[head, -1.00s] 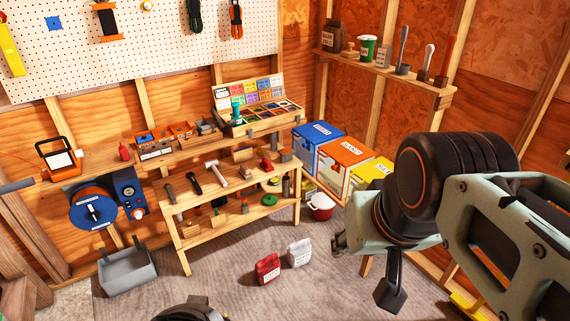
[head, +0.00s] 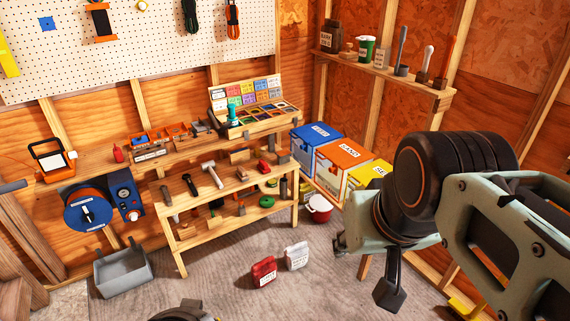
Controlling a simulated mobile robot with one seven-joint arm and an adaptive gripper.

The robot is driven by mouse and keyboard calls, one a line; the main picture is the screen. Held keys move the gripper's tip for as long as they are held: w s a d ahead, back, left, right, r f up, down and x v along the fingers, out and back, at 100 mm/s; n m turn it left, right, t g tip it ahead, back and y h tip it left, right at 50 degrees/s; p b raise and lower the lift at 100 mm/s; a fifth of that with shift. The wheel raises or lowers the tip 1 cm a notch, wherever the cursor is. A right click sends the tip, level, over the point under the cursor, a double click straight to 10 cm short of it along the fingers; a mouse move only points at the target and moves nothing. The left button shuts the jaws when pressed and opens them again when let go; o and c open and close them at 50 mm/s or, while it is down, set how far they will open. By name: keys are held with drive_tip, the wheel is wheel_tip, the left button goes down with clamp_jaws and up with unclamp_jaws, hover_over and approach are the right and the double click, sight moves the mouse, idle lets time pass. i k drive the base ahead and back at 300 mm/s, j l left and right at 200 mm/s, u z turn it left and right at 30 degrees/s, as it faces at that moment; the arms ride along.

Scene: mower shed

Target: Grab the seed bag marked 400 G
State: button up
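Two small bags stand on the grey floor in front of the workbench: a red bag (head: 263,272) with a pale label and, just right of it, a white bag (head: 296,255) with a label. The print on both labels is too small to read, so I cannot tell which, if either, is marked 400 G. My gripper (head: 388,292) shows only in part, as dark pieces below the large black joint of my arm on the right. Its fingers cannot be made out clearly. It is well to the right of both bags and apart from them.
A wooden workbench (head: 183,255) with tools stands behind the bags. A red pot (head: 319,210) and blue, orange and yellow boxes (head: 318,132) are at the back right. A grey bin (head: 124,275) is at the left. The floor around the bags is clear.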

sight(297, 255)
drive_tip(key=i+l+u, duration=0.1)
drive_tip(key=i+l, duration=0.15)
drive_tip(key=i+l+u, duration=0.1)
drive_tip(key=i+l, duration=0.15)
drive_tip(key=l, duration=0.15)
drive_tip(key=i+u, duration=0.25)
drive_tip(key=i, duration=0.25)
drive_tip(key=i+l+u, duration=0.2)
drive_tip(key=i, duration=0.35)
